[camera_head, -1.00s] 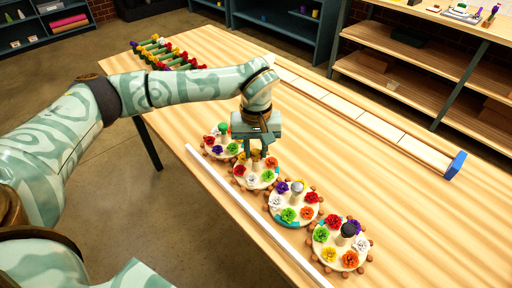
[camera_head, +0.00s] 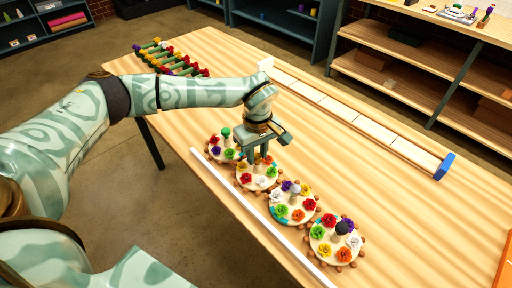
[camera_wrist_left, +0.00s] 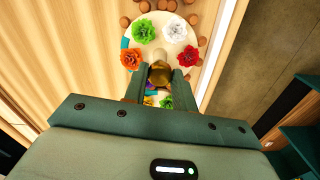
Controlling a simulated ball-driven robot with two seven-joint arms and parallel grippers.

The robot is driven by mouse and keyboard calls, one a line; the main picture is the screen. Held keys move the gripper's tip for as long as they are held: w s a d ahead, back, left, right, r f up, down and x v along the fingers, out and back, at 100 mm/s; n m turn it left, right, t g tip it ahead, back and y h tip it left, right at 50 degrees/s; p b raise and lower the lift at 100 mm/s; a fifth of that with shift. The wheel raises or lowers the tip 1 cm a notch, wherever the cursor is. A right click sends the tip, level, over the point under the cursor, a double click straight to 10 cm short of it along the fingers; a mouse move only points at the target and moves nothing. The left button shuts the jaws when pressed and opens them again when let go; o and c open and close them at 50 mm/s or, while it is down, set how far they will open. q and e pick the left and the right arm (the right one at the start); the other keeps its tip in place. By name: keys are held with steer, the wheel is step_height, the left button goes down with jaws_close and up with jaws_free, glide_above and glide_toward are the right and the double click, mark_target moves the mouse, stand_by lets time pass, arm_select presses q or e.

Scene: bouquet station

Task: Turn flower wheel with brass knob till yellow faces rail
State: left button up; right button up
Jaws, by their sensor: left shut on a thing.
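The flower wheel with the brass knob (camera_wrist_left: 160,74) is the second from the left in the head view, a pale disc (camera_head: 254,187) with wooden pegs around its rim. My left gripper (camera_head: 256,160) points down over its middle; its fingers are shut on the brass knob. In the wrist view, green (camera_wrist_left: 143,30), white (camera_wrist_left: 175,30), red (camera_wrist_left: 187,55) and orange (camera_wrist_left: 130,58) flowers ring it. A yellow flower (camera_wrist_left: 148,101) shows partly between the fingers. The white rail (camera_head: 247,208) runs along the near table edge; red and white flowers are nearest it. My right gripper is out of view.
Beside it stand wheels with a green knob (camera_head: 225,132), a grey knob (camera_head: 295,189) and a black knob (camera_head: 342,228), closely spaced in a row. A tiled strip with a blue end (camera_head: 447,165) lies farther back. Flowers on a rack (camera_head: 170,58) lie at the far left.

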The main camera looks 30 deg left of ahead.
mark_target(257, 156)
arm_select(q)
steer(key=n+p, duration=0.1)
steer(key=n, duration=0.1)
steer(key=n+p, duration=0.2)
steer(key=n, duration=0.1)
steer(key=shift+r+n+p, duration=0.25)
steer(key=shift+n+p, duration=0.05)
steer(key=n+p, duration=0.2)
steer(key=n, duration=0.3)
steer(key=shift+w+f+p, duration=0.1)
steer(key=shift+p, duration=0.3)
steer(key=shift+n, duration=0.3)
steer(key=o, duration=1)
steer(key=shift+f, duration=0.1)
step_height(257, 156, up, 16)
steer(key=p, duration=0.1)
steer(key=shift+r+p, duration=0.2)
steer(key=shift+p, duration=0.15)
